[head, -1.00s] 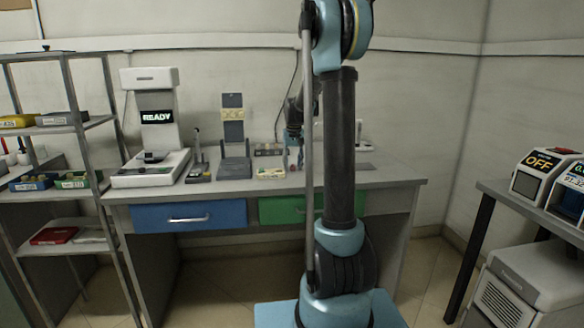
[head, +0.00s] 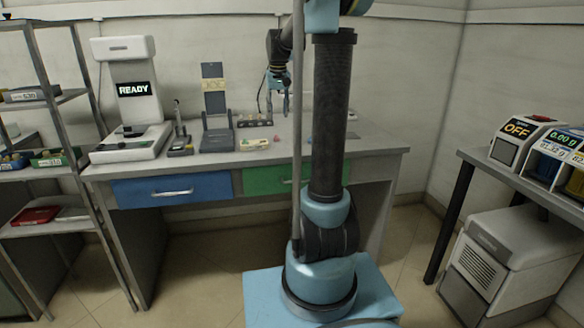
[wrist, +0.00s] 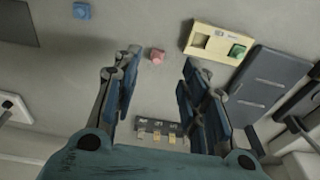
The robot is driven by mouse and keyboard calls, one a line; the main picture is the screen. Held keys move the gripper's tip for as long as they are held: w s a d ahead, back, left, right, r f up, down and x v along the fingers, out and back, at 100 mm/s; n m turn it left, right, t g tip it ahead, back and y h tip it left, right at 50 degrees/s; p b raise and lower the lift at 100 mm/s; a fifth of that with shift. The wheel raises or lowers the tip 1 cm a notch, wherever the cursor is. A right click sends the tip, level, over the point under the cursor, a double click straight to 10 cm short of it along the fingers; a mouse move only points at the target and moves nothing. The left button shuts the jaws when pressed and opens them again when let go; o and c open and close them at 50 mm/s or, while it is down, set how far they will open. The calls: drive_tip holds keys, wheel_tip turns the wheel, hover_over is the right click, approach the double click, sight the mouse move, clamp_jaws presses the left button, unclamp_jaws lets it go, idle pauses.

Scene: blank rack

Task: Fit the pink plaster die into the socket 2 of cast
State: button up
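The pink die (wrist: 157,56) lies on the grey bench top, in the gap between my fingers in the wrist view. It is a small pink spot in the head view (head: 277,139). My gripper (wrist: 161,60) is open and empty, its fingers apart above the bench; it also shows in the head view (head: 277,106). The cream cast (wrist: 195,51) lies right of the pink die. Its left recess looks empty, and a green die (wrist: 237,51) sits at its right end. The cast also shows in the head view (head: 255,143). Socket numbers are not legible.
A blue die (wrist: 81,11) lies apart on the bench. A small labelled rack (wrist: 162,130) and a dark grey stand (wrist: 268,82) are nearby. A white "READY" machine (head: 130,90) stands at left. Bench between die and cast is clear.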

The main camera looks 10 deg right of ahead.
drive_tip(key=s+f, duration=0.4)
drive_tip(key=s, duration=0.6)
drive_tip(key=s+f, duration=0.3)
drive_tip(key=s, duration=0.8)
drive_tip(key=s+d+f, duration=0.1)
drive_tip(key=s+f, duration=0.3)
drive_tip(key=s, duration=0.7)
drive_tip(key=shift+f, duration=0.3)
drive_tip(key=s+f, duration=0.6)
drive_tip(key=f, duration=0.1)
drive_tip(key=shift+s, duration=0.4)
drive_tip(key=shift+c, duration=0.3)
drive_tip(key=shift+s+f, duration=0.15)
drive_tip(key=shift+f, duration=0.05)
drive_tip(key=shift+c, duration=0.4)
drive_tip(key=shift+d, duration=0.15)
